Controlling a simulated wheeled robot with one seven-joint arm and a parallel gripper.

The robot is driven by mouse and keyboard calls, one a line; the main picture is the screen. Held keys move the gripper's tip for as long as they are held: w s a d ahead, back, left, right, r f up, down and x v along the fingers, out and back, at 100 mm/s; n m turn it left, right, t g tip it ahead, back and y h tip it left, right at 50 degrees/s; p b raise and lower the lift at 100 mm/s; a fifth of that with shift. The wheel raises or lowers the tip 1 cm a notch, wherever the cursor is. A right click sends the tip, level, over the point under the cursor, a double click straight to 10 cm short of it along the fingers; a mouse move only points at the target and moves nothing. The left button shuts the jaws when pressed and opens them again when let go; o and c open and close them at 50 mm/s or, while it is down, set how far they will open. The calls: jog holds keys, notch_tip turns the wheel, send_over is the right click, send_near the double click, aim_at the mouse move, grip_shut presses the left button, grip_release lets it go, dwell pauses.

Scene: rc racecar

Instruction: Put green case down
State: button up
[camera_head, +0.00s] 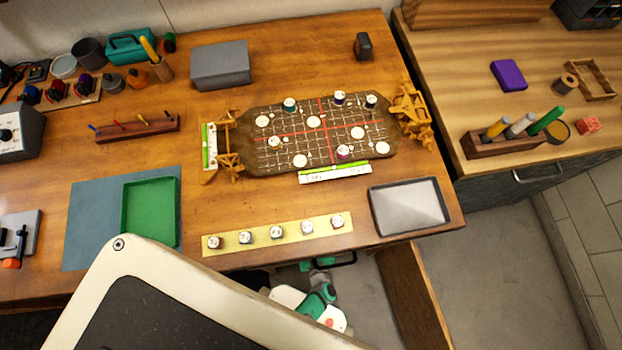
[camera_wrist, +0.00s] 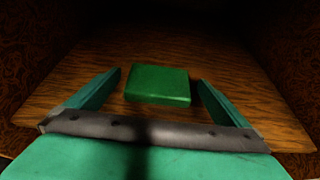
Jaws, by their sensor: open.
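The green case (camera_wrist: 157,84) is a flat green block lying on a dark wood-grained surface in the wrist view. My gripper (camera_wrist: 160,78) is open, with one teal finger to the left of the case and one to the right. Gaps show between the case and both fingers, so it looks ungripped. In the head view my arm reaches in at the table's front edge, and the case and fingertips are hidden there.
Dark patterned walls flank the wooden surface (camera_wrist: 75,80) in the wrist view; its back is in shadow. Above, the wooden table (camera_head: 370,215) holds a grey tray (camera_head: 376,212), a yellow strip (camera_head: 222,245) with several small round pieces, and a green tray (camera_head: 150,212) near the front edge.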

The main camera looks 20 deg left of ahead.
jog(key=v, duration=1.1)
jog(key=shift+f, duration=0.1)
